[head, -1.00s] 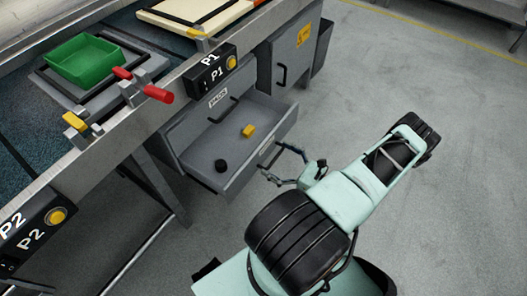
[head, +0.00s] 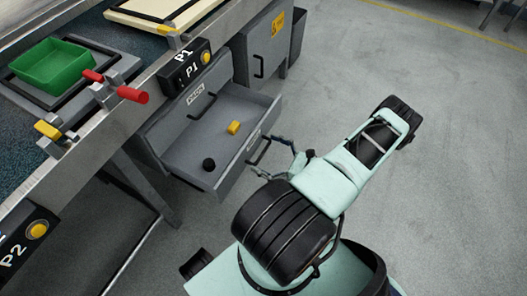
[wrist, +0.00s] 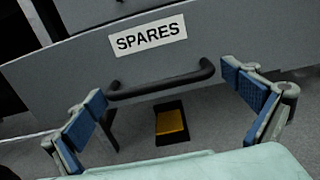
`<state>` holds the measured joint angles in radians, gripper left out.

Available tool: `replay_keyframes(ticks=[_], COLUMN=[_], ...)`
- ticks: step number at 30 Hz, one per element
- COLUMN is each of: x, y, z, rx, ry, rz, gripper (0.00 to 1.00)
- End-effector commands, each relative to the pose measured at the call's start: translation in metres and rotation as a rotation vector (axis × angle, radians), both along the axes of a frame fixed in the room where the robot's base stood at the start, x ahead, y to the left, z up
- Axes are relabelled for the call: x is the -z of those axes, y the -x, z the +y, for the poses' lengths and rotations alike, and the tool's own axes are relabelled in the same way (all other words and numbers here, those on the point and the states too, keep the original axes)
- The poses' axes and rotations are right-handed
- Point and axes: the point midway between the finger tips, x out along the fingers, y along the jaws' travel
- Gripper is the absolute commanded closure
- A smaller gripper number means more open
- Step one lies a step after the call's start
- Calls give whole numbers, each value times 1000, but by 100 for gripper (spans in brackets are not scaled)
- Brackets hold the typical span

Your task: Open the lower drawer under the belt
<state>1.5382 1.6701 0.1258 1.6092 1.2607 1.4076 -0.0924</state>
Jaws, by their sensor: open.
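The lower drawer under the belt (head: 190,152) stands pulled out in the head view. Its grey front carries the label SPARES (wrist: 149,37) and a black bar handle (wrist: 165,82), which also shows in the head view (head: 259,152). A yellow block (head: 233,127) and a round black piece (head: 208,164) lie inside. My gripper (wrist: 178,103) is open, with one blue-padded finger near each end of the handle in the wrist view. In the head view my gripper (head: 283,158) is just to the right of the handle, empty and apart from it.
Above it, the upper drawer (head: 200,96) is closed. A grey cabinet (head: 263,50) stands behind. The belt frame carries a green tray (head: 50,70) and a red-handled clamp (head: 131,94). The floor (head: 440,200) at the right is clear.

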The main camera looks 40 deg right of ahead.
Motion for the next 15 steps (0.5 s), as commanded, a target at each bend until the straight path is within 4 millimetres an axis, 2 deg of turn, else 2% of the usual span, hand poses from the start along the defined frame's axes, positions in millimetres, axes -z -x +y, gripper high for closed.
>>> replay_keyframes(ticks=[5,15], x=[-13,-67], y=[0,0], z=[-1,-1], rx=[0,1], ry=[2,3], rz=[-1,-1], gripper=[0,0])
